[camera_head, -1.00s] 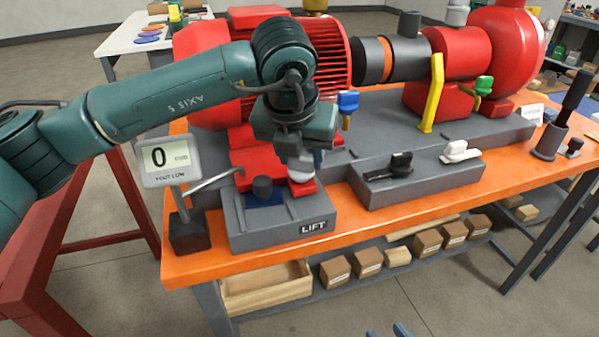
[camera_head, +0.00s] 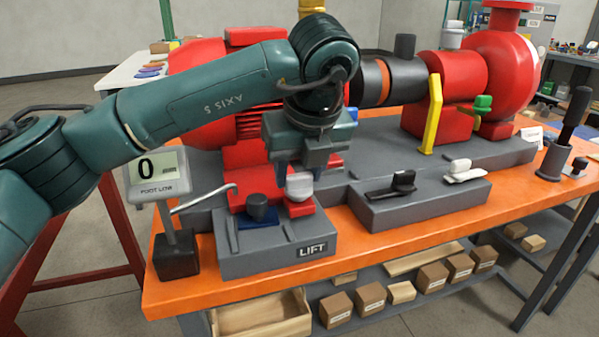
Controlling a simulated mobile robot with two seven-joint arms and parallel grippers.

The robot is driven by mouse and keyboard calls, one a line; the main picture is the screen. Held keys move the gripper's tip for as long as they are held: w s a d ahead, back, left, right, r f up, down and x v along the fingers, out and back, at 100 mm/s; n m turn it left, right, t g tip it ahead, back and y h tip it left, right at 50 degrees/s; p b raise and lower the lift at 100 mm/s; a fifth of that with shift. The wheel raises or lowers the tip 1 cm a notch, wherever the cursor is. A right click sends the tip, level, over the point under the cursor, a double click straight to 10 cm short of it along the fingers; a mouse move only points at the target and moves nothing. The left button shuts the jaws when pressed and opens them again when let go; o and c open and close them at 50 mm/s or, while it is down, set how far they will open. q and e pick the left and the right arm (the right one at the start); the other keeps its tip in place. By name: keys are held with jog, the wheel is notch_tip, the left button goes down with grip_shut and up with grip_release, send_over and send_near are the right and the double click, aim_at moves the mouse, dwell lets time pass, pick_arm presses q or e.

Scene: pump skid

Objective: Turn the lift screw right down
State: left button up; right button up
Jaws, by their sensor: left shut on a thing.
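The grey LIFT block (camera_head: 275,255) stands at the front left of the bench. A pale grey knob (camera_head: 299,184), which looks like the lift screw's head, sits on a red piece on it. A dark round knob (camera_head: 257,205) stands beside it on a blue patch. My left gripper (camera_head: 300,174) points down over the pale knob with a finger on either side and is shut on it. Exact finger contact is hard to see. A display (camera_head: 156,172) on a post to the left reads 0 and seems to say FOOT LOW. My right gripper is out of view.
The red motor (camera_head: 200,60) and red pump (camera_head: 500,65) stand behind on a grey base. A grey block (camera_head: 420,203) with black and white levers is to the right. A yellow bracket (camera_head: 432,115) rises behind it. Boxes (camera_head: 432,276) sit on the lower shelf.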

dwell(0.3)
pick_arm(q)
jog(key=o, duration=1)
jog(key=p+v, duration=0.1)
jog(key=v, duration=1.2)
jog(key=shift+d+r+p, duration=0.1)
jog(key=shift+p, duration=0.2)
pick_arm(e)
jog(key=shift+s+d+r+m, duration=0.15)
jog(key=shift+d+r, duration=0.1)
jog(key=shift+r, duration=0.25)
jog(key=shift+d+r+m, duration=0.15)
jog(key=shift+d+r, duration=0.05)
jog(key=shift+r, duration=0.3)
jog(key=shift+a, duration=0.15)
